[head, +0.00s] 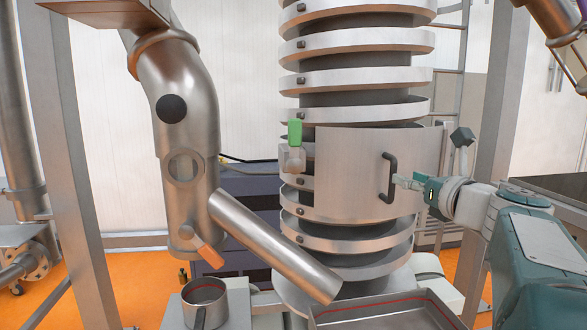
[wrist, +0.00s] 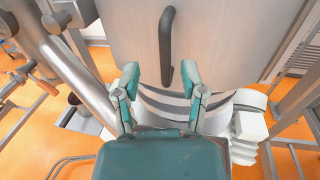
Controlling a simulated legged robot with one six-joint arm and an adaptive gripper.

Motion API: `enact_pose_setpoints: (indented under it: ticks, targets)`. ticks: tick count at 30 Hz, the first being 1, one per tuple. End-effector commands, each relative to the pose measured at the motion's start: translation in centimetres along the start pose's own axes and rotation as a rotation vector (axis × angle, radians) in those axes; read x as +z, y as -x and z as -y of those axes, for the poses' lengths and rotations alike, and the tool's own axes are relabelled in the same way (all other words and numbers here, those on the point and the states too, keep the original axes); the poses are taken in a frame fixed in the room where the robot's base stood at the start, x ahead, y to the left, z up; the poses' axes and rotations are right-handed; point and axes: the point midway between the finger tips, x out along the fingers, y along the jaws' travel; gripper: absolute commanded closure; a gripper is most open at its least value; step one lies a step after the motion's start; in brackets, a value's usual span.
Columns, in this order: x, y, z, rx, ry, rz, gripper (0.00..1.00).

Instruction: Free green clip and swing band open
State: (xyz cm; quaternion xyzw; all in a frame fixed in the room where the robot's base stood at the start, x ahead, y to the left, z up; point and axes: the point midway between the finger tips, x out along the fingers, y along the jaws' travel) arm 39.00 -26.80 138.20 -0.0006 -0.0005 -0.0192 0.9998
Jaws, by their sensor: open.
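The green clip (head: 295,132) points upward above a pale bracket at the column's left side. The metal band (head: 345,175) is a wide curved panel across the middle of the spiral column. Its left edge lies right of the clip; I cannot tell how far it stands off the column. A dark upright handle (head: 389,178) is on the band's right part. My gripper (head: 405,182) is open just right of the handle. In the wrist view my gripper (wrist: 160,74) has its fingertips spread on either side of the handle's (wrist: 166,45) lower end, with nothing gripped. The clip is outside the wrist view.
A thick steel pipe (head: 185,110) with a slanted chute (head: 275,247) stands left of the column. A steel cup (head: 205,303) and a shallow tray (head: 385,318) are at the front. Frame posts (head: 75,150) stand at both sides. The orange floor shows between them.

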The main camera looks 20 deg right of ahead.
Motion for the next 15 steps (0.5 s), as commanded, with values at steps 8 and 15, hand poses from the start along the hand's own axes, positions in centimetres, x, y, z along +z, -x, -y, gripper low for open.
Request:
enact_pose_setpoints:
  ticks: [8, 15]
  targets:
    - [-0.1, -4.6, 0.3, 0.001, -0.002, -0.001, 0.46]
    - [-0.1, -5.8, 0.1, -0.001, 0.001, -0.001, 0.46]
